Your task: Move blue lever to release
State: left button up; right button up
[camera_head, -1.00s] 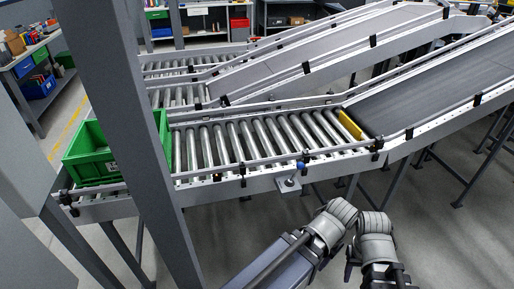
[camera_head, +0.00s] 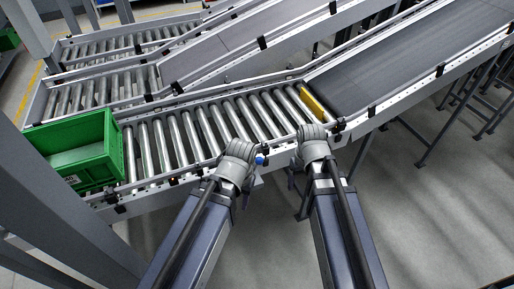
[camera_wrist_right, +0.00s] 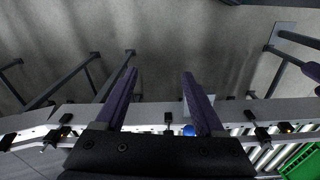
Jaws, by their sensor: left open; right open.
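The blue lever shows as a small blue knob (camera_head: 260,160) at the near side rail of the roller conveyor, just right of my left gripper (camera_head: 238,150). It also shows in the right wrist view (camera_wrist_right: 188,130), beside the right-hand finger. My left gripper is open at the rail, close to the knob; whether it touches cannot be told. My right gripper (camera_head: 311,134) is open and empty near the rail, right of the knob and apart from it. Its two spread fingers show in the right wrist view (camera_wrist_right: 160,74). The lever's lower part is hidden.
A green crate (camera_head: 75,128) sits on the rollers at the left. A yellow bar (camera_head: 314,104) lies where the rollers meet the sloping dark belt (camera_head: 390,75). Grey posts stand at the left. Floor is clear at the lower right.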

jog(key=w+a+r+n, duration=0.1)
jog(key=w+a+n, duration=0.3)
jog(key=w+n, duration=0.55)
jog(key=n+g, duration=0.1)
jog(key=n, duration=1.1)
send_over(259, 158)
jog(key=shift+w, duration=0.25)
jog(key=shift+w+a+n, duration=0.1)
jog(key=shift+a+n, duration=0.2)
jog(key=shift+n, duration=0.25)
pick_arm(q)
jog(key=shift+r, duration=0.55)
jog(key=shift+f, duration=0.1)
pick_arm(e)
jog(key=f+b, duration=0.7)
jog(key=shift+s+d+f+b, duration=0.25)
jog(key=shift+s+f+b, duration=0.05)
jog(key=shift+f, duration=0.1)
pick_arm(q)
notch_tip(259, 158, down, 8)
jog(key=shift+r, duration=0.2)
pick_arm(e)
jog(key=shift+r, duration=0.1)
jog(key=shift+c, duration=0.4)
grip_shut()
